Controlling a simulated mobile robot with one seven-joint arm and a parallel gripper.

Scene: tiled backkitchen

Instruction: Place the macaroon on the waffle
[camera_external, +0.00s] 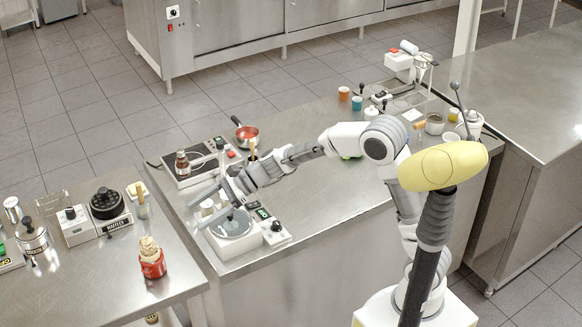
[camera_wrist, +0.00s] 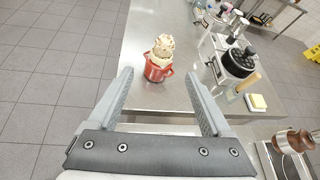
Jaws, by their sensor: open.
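My gripper (camera_external: 229,180) is open and empty above the left part of the middle steel counter, over the scale. In the wrist view its two fingers (camera_wrist: 158,76) are spread wide with nothing held between them. I cannot pick out a macaroon or a waffle for certain in either view. A red cup (camera_external: 152,265) with beige food (camera_external: 149,245) piled in it stands on the left counter. In the wrist view the red cup (camera_wrist: 156,72) shows beyond the fingertips, apart from them. A black round waffle maker (camera_external: 107,203) stands behind the cup.
A butter dish (camera_wrist: 257,102) sits by the waffle maker. A gap separates the counters.

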